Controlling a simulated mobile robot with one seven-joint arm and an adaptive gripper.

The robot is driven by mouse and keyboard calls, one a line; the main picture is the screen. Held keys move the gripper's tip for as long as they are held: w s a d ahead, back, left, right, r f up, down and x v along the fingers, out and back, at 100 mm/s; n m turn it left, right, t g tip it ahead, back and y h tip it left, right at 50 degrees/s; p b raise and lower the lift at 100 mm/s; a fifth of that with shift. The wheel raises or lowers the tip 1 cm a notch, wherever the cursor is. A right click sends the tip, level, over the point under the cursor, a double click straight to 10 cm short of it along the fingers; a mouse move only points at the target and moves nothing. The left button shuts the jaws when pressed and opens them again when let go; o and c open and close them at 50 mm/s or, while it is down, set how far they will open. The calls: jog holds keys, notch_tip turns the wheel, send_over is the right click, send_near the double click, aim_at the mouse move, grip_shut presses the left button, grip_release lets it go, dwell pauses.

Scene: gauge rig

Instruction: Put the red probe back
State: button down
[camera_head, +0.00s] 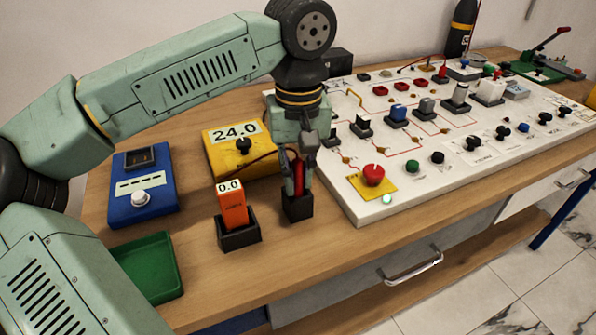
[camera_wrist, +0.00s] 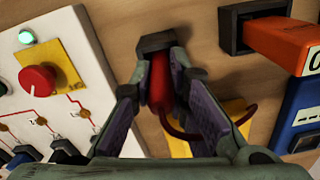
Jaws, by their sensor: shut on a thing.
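The red probe (camera_head: 299,183) stands upright between the fingers of my gripper (camera_head: 298,178), which is shut on it. Its lower end meets the small black holder (camera_head: 298,207) on the wooden bench; how deep it sits in there is hidden. In the wrist view the red probe (camera_wrist: 158,88) shows between the two fingers of my gripper (camera_wrist: 159,82), with the black holder (camera_wrist: 156,42) just beyond its tip. A dark red cable (camera_wrist: 180,134) runs from the probe toward the yellow box (camera_head: 241,150), which reads 24.0.
An orange meter (camera_head: 233,207) reading 0.0 stands in a black cradle (camera_head: 239,235) left of the holder. A blue box (camera_head: 143,187) and a green tray (camera_head: 150,267) lie further left. The white panel (camera_head: 350,200) with switches and a red knob (camera_head: 373,175) is close on the right.

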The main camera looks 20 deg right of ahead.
jog(key=shift+f, duration=0.2)
jog(key=c, duration=1.6)
grip_release()
jog(key=shift+o, duration=0.2)
jog(key=shift+r, duration=0.1)
notch_tip(320, 180, up, 12)
jog(key=shift+r, duration=0.15)
